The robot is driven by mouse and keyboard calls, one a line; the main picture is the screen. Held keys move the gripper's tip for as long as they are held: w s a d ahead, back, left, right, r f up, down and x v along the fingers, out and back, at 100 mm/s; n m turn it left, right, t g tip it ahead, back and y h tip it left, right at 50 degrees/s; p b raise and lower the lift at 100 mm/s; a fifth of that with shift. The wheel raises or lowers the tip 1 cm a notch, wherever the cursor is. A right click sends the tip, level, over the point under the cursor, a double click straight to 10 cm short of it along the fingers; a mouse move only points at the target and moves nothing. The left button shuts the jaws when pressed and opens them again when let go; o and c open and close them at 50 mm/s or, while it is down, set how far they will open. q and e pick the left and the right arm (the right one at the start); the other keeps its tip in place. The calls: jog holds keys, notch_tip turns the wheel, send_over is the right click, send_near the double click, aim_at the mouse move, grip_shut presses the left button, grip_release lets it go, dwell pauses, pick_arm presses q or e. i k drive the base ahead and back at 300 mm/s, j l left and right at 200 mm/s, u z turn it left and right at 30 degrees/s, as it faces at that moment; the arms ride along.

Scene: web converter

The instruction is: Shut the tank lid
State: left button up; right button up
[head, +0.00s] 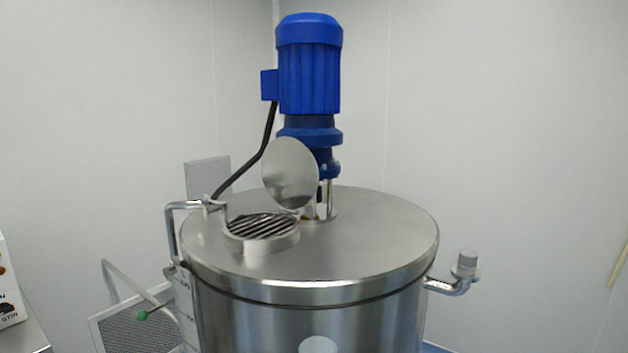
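A steel tank (365,265) with a flat round top stands in the middle of the head view. On its top, left of centre, is a short round inlet (262,244) covered by a barred grate. The round steel lid (290,173) stands open, tilted up at the back right of the inlet, so the grate is exposed. The lid's hinge is too small to make out clearly. Neither of my grippers shows in this view.
A blue motor (309,70) rises behind the lid, with a black cable (254,157) running down left. A bent pipe (170,225) stands at the tank's left, and a capped pipe (463,270) juts out right. A green-knobbed lever (143,315) is lower left. The tank top's right side is clear.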

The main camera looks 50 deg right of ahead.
aim_at(289, 170)
jog(key=k+l, duration=0.1)
jog(key=l, duration=0.25)
jog(key=k+l, duration=0.1)
jog(key=l, duration=0.25)
jog(key=k+l, duration=0.1)
jog(key=l, duration=0.2)
jog(key=k+l+u, duration=0.15)
jog(key=l, duration=0.95)
jog(key=i, duration=0.05)
